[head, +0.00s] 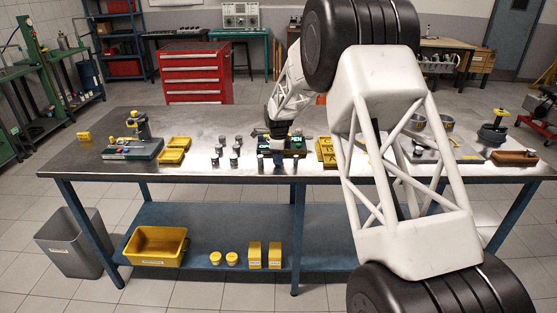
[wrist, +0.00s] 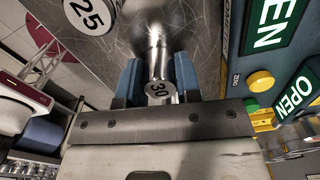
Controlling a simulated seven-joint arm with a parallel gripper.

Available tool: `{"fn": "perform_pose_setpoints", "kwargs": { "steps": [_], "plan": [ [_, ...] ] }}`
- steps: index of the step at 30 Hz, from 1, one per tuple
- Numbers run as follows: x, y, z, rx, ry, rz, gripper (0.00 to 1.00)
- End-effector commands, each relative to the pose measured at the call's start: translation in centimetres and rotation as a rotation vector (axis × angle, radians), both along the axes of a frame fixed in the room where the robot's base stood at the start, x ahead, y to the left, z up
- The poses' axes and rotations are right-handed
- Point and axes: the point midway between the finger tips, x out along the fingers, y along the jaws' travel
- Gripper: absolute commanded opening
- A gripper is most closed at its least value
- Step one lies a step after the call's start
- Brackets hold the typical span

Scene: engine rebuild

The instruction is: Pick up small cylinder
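In the wrist view my gripper (wrist: 159,72) has its two blue fingers on either side of a metal cylinder (wrist: 158,52) with a round label reading 30. The fingers lie very close to its sides; I cannot tell whether they press on it. Another cylinder (wrist: 90,14) labelled 25 stands off to the upper left, apart from the fingers. In the head view my gripper (head: 279,143) is low over the middle of the steel table. Several small cylinders stand to its left, such as one (head: 233,160) in a cluster.
A box with green OPEN signs (wrist: 293,97) is close on the right in the wrist view. In the head view, yellow trays (head: 172,156) lie left of the cylinders on the table (head: 110,172). A green-grey fixture (head: 132,149) stands farther left.

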Motion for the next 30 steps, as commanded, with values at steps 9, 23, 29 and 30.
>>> {"fn": "perform_pose_setpoints", "kwargs": {
  "steps": [9, 23, 29, 30],
  "plan": [
    [0.0, 0.0, 0.1, 0.000, 0.000, 0.000, 0.01],
    [0.1, 0.0, 2.7, 0.001, -0.002, 0.000, 0.01],
    [-1.4, -0.3, 3.8, 0.000, 0.000, 0.000, 0.01],
    [-1.9, -0.4, 3.8, 0.000, 0.000, 0.000, 0.01]
  ]
}}
